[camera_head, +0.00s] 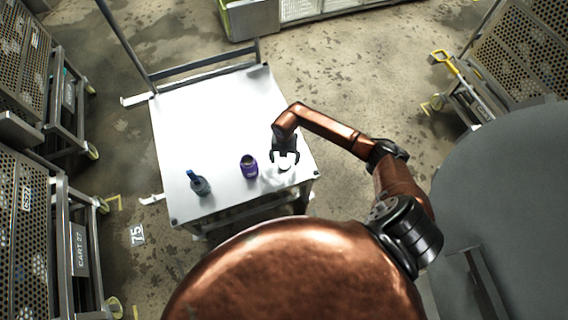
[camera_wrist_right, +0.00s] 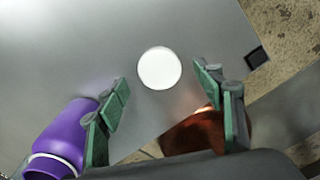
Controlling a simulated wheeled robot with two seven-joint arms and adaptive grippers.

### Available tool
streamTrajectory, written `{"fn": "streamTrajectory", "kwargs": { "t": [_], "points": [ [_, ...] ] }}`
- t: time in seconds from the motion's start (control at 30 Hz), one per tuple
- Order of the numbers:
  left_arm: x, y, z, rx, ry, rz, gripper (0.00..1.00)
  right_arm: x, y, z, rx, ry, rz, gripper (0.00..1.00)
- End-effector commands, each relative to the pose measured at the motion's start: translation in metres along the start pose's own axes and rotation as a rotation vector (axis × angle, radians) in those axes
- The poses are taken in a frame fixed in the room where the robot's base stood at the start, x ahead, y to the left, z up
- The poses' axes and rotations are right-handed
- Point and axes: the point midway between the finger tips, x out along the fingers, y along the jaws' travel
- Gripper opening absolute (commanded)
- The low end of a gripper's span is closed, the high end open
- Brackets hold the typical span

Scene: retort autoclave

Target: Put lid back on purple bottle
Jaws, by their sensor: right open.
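The purple bottle (camera_head: 249,167) stands upright and uncapped on the white table, with a dark opening at its top. It also shows at the lower left of the right wrist view (camera_wrist_right: 62,142), beside one finger. The round white lid (camera_head: 285,163) lies on the table to the right of the bottle. In the right wrist view the lid (camera_wrist_right: 159,68) lies ahead of and between the fingertips, apart from both. My right gripper (camera_head: 285,152) is open and empty, pointing down over the lid. My left gripper is not in view.
The table's far half is clear. A metal rail rises at its far left. Perforated carts (camera_head: 28,205) stand at left, another at upper right.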

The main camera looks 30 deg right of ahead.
Motion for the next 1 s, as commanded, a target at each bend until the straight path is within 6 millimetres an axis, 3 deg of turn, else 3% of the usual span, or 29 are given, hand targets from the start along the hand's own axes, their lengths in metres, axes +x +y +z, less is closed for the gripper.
{"fn": "streamTrajectory", "kwargs": {
  "t": [0.03,0.13,0.5,1.0],
  "points": [
    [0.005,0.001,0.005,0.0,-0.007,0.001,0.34,0.013,0.0,-0.001,0.0,0.004,-0.002,0.61],
    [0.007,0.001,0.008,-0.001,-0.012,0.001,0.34,0.023,0.0,0.0,0.0,0.002,-0.001,0.61],
    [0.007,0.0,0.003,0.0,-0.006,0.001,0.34,0.024,0.0,0.0,-0.001,-0.001,0.0,0.61],
    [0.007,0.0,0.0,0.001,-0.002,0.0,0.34,0.024,0.0,0.0,-0.001,0.0,0.0,0.3]
  ]
}}
